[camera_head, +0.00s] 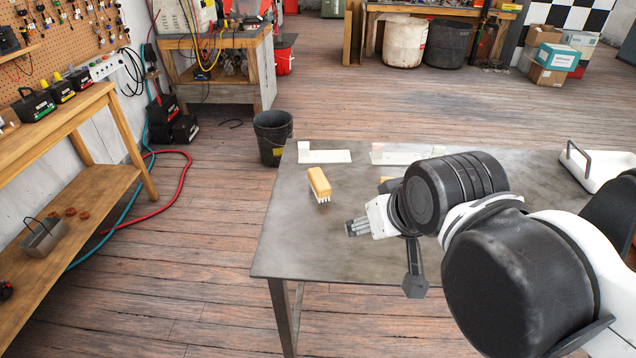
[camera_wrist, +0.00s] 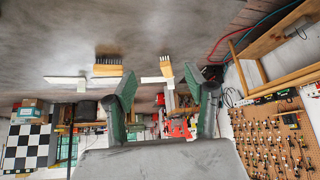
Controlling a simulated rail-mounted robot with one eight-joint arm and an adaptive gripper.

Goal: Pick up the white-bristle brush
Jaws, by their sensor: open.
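The white-bristle brush (camera_head: 319,181) has a tan block and stands on the grey metal table (camera_head: 310,245) near its left side, white bristles facing the front. In the inverted wrist view, a tan brush (camera_wrist: 166,71) shows between my finger pads, some distance beyond them; it appears to be the same one. My gripper (camera_head: 357,227) is to the right of and nearer than the brush in the head view, apart from it. In the wrist view my gripper (camera_wrist: 170,84) has its two green-padded fingers spread, with nothing between them.
A second tan brush with dark bristles (camera_wrist: 95,70) lies on the table, mostly hidden behind my arm in the head view (camera_head: 386,181). White plates (camera_head: 325,156) lie at the back edge. A white handled tray (camera_head: 600,172) is at right. A black bucket (camera_head: 272,140) stands beyond the table.

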